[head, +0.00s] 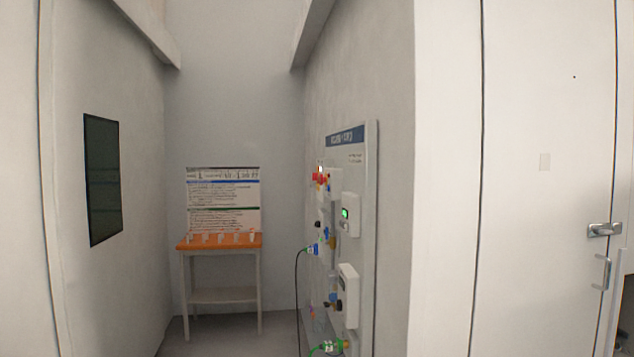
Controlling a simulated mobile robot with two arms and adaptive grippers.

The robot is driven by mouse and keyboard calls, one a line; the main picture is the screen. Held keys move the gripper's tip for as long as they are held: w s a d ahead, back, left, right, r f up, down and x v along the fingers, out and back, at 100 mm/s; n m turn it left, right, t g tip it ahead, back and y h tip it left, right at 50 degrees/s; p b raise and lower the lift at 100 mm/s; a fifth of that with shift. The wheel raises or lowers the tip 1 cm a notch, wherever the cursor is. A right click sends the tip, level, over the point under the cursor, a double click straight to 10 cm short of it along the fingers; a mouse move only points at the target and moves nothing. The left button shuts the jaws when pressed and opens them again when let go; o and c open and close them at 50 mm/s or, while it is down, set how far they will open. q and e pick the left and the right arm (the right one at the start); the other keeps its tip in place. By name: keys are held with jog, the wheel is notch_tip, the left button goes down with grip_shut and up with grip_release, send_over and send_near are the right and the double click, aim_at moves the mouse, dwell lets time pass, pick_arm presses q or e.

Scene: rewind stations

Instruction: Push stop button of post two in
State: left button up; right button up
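A tall control panel (365,165) with a blue header (345,137) stands on the right-hand wall and is seen at a steep angle. Its header text is too small to read, so I cannot tell whether it is post two. A white box with a lit green display (346,213) sits below. Blue, yellow and dark fittings line the panel's left side. Neither of my grippers shows in the head view.
A dark cable (297,290) hangs from a blue and green plug at the panel. An orange-topped table (220,241) with several small white items stands at the back under a poster (223,200). A dark window (102,180) is left; a white door (550,200) is right.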

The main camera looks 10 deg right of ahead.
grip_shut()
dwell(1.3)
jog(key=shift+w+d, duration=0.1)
